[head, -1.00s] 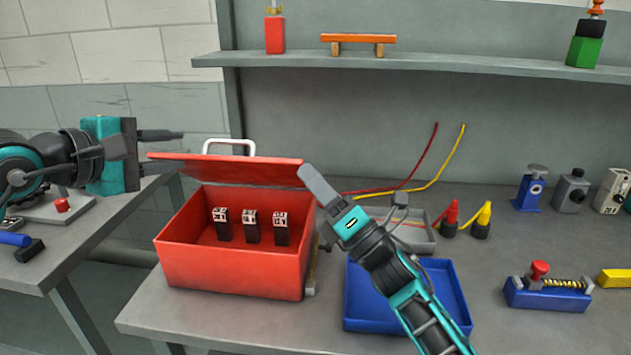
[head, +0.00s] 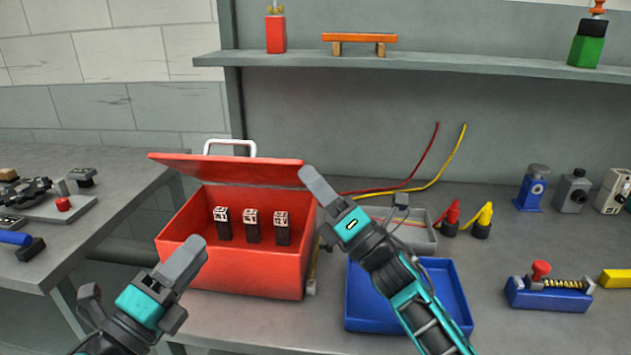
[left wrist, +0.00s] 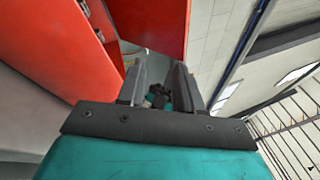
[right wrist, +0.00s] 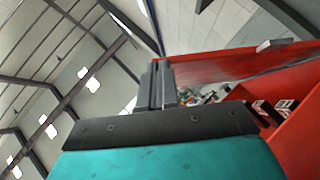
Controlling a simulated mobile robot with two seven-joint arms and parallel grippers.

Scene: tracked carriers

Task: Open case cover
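The red case (head: 230,270) stands at the left end of the workbench, with its inside in plain view. Its red cover (head: 235,168) is raised at the back of the case, and a white handle (head: 230,145) shows behind its top edge. My right gripper (head: 312,178) is shut, its tips close to the cover's right corner; I cannot tell whether they touch. My left gripper (head: 193,250) is open and empty, in front of the case's left part. Red case surfaces also show beyond the left fingers in the left wrist view (left wrist: 165,25).
Three black blocks with white tops (head: 251,222) stand inside the case. A blue tray (head: 455,300) and a grey tray (head: 425,235) lie to its right. A side table (head: 110,170) with tools is at the left. A shelf (head: 450,63) runs above.

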